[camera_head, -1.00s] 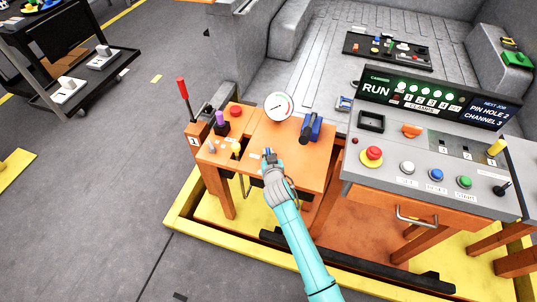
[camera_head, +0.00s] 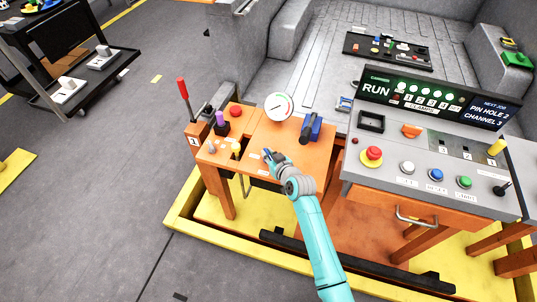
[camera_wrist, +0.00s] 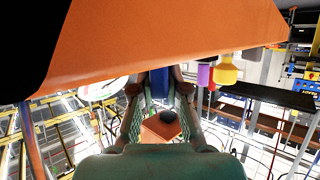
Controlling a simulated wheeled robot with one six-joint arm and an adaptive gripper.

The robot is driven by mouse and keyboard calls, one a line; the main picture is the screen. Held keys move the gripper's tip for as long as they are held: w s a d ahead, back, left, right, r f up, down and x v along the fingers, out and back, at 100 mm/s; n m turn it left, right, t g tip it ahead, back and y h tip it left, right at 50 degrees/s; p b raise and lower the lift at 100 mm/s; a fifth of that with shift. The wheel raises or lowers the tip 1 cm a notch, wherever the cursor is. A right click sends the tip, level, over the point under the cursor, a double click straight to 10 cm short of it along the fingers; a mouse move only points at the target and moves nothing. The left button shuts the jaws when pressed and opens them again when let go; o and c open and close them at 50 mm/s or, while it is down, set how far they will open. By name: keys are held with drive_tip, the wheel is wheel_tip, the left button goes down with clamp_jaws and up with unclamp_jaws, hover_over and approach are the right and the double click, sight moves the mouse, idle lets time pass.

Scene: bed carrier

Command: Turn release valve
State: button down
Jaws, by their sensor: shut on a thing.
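The release valve shows as a small blue handle (camera_head: 266,155) near the front edge of the orange table (camera_head: 290,160). My gripper (camera_head: 271,159) comes to it from the lower right with the wrist tilted. In the wrist view, my gripper's two fingers (camera_wrist: 158,98) are closed on the blue handle (camera_wrist: 158,82), one on each side. The fingers hide most of the valve, so its exact angle and its base cannot be seen. The round white pressure gauge (camera_head: 279,106) stands behind the handle; its needle is too small to read.
A larger blue fitting (camera_head: 311,127) stands right of the gauge. The grey control console (camera_head: 430,180) is close on the right. Open floor (camera_head: 100,200) lies left.

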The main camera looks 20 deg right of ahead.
idle(0.4)
drive_tip(key=c, duration=1.2)
unclamp_jaws()
drive_tip(key=shift+s, duration=0.15)
drive_tip(key=v, duration=1.1)
drive_tip(key=shift+s+r, duration=0.2)
drive_tip(key=shift+s, duration=0.1)
